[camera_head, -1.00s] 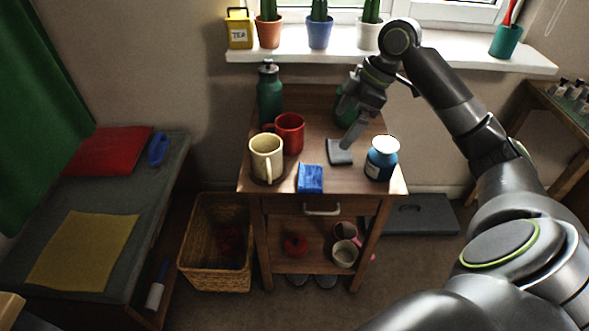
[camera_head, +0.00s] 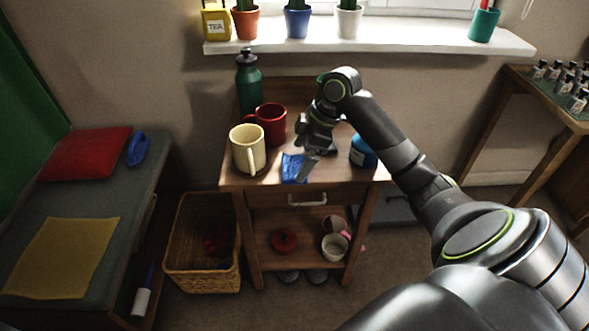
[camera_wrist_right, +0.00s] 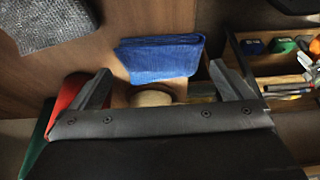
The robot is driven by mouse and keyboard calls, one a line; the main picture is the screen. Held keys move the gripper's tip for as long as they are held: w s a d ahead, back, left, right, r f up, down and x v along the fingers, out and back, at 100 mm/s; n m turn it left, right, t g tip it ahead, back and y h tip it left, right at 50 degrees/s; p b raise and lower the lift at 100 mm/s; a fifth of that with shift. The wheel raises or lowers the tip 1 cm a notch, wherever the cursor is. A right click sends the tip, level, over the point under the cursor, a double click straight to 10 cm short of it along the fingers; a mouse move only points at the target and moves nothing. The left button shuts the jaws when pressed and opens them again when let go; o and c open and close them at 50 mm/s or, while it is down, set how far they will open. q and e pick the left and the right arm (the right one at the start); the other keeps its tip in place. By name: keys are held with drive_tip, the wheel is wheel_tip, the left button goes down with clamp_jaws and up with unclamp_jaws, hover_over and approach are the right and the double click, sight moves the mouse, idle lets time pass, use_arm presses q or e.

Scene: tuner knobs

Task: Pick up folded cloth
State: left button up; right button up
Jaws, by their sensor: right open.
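The folded blue cloth (camera_head: 292,168) lies flat near the front edge of the small wooden table. In the right wrist view the cloth (camera_wrist_right: 160,58) shows as a folded blue block just beyond the fingers. My right gripper (camera_head: 309,163) is just above the cloth's right side in the head view, partly covering it. In the wrist view the right gripper (camera_wrist_right: 163,84) is open, its fingers spread wider than the cloth, with nothing held between them. My left gripper is out of view.
A cream mug (camera_head: 247,150), a red mug (camera_head: 271,124) and a green bottle (camera_head: 248,83) stand left of the cloth. A blue jar (camera_head: 362,152) stands to the right. The front edge has a drawer handle (camera_head: 308,200).

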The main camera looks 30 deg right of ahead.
sight(298, 163)
drive_tip(key=x, duration=0.2)
drive_tip(key=shift+w+a+f, duration=0.1)
drive_tip(key=shift+a+f, duration=0.05)
drive_tip(key=shift+f, duration=0.1)
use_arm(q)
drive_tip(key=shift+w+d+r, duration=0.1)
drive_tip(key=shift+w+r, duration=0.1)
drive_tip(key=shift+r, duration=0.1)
use_arm(e)
drive_tip(key=c, duration=0.7)
drive_tip(key=shift+r, duration=0.15)
wheel_tip(298, 163, up, 2)
drive_tip(key=shift+r, duration=0.15)
wheel_tip(298, 163, up, 6)
drive_tip(key=shift+r+p, duration=0.1)
drive_tip(key=shift+p, duration=0.9)
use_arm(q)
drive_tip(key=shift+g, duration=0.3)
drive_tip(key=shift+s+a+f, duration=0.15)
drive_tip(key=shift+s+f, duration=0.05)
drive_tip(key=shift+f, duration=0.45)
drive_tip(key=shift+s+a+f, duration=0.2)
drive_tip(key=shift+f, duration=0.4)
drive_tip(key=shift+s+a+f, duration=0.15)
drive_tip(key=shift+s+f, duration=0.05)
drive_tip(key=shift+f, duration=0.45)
use_arm(e)
drive_tip(key=shift+r, duration=0.65)
